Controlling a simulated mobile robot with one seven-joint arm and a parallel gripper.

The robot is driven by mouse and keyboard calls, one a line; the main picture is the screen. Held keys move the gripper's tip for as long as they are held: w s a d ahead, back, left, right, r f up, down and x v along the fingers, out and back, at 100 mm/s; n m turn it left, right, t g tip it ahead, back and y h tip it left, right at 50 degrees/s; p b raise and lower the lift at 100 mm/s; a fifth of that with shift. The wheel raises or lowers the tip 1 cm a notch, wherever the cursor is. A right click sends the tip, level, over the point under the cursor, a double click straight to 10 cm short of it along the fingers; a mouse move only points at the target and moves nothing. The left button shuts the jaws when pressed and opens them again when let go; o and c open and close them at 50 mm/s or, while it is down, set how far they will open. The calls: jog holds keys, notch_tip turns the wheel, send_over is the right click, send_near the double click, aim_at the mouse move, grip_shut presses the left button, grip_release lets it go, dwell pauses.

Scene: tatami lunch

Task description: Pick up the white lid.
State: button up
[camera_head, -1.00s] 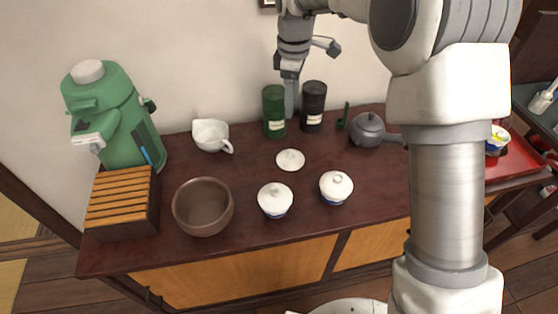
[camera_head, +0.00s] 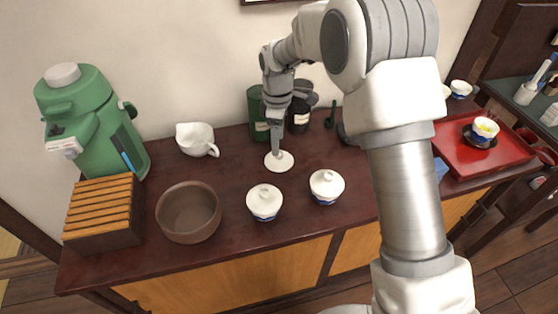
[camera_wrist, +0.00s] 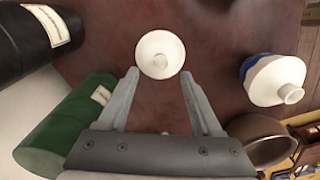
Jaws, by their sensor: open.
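The loose white lid (camera_head: 279,162) lies flat on the dark red wooden cabinet top, in front of the green canister. In the wrist view the round lid (camera_wrist: 160,54) shows its raised knob, just beyond and between the two fingertips. My gripper (camera_head: 276,148) points down above the lid in the head view; its fingers (camera_wrist: 160,75) are spread apart and hold nothing. Whether the fingertips touch the lid cannot be told. Two lidded white and blue cups, one (camera_head: 265,202) and another (camera_head: 326,186), stand in front of it.
A green canister (camera_head: 258,115) and a black canister (camera_head: 299,118) stand close behind my gripper. A white spouted pitcher (camera_head: 195,138), a brown bowl (camera_head: 188,212) and a green dispenser (camera_head: 92,118) are at left. A red tray (camera_head: 480,150) is at right.

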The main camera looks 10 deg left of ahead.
aim_at(279, 158)
notch_tip(279, 158, down, 4)
jog(key=shift+d+f+b, duration=0.15)
jog(key=shift+f+b, duration=0.05)
jog(key=shift+b, duration=0.35)
grip_shut()
jog(key=shift+s, duration=0.1)
dwell(0.9)
